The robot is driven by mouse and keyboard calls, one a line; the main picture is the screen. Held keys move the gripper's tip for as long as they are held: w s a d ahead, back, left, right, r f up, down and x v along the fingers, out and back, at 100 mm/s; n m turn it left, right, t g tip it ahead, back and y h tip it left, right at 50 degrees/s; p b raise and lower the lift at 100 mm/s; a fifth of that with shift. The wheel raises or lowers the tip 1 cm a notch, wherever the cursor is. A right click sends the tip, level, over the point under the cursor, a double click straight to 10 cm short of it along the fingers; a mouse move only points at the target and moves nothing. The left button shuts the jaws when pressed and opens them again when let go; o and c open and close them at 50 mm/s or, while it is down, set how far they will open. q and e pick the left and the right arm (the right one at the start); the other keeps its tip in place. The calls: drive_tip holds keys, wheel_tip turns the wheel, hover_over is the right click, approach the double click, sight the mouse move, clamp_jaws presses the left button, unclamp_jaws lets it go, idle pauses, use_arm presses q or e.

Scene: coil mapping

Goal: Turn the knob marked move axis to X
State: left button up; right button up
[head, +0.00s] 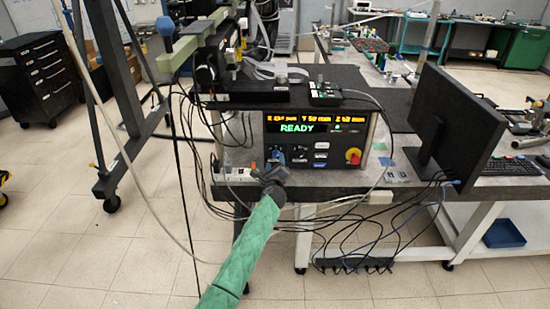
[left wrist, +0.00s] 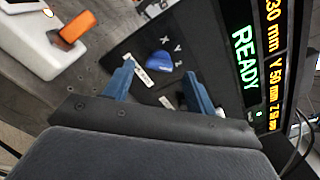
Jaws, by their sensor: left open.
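The black control box (head: 322,165) stands on the bench in the head view, its display lit with READY. In the left wrist view a blue knob (left wrist: 161,62) sits on its dark panel, with the letters X, Y and Z printed beside it. My left gripper (head: 272,172) is in front of the panel's lower left in the head view. In the left wrist view its two blue fingers (left wrist: 160,72) are open, one toward each side of the knob. They look empty; I cannot tell whether either finger touches the knob. My right gripper is not in view.
A white device with an orange switch (left wrist: 76,27) is beside the panel in the left wrist view. A red and yellow knob (head: 353,156) is at the panel's right. A monitor (head: 451,125) stands further right. Loose cables (head: 345,235) hang below the bench edge.

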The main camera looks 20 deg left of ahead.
sight(275, 156)
use_arm(q)
drive_tip(key=x, duration=0.2)
drive_tip(key=shift+w+a, duration=0.15)
drive_tip(key=shift+w, duration=0.35)
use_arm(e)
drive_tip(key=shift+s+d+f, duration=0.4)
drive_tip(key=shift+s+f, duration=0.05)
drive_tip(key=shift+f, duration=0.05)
use_arm(q)
drive_tip(key=c, duration=1)
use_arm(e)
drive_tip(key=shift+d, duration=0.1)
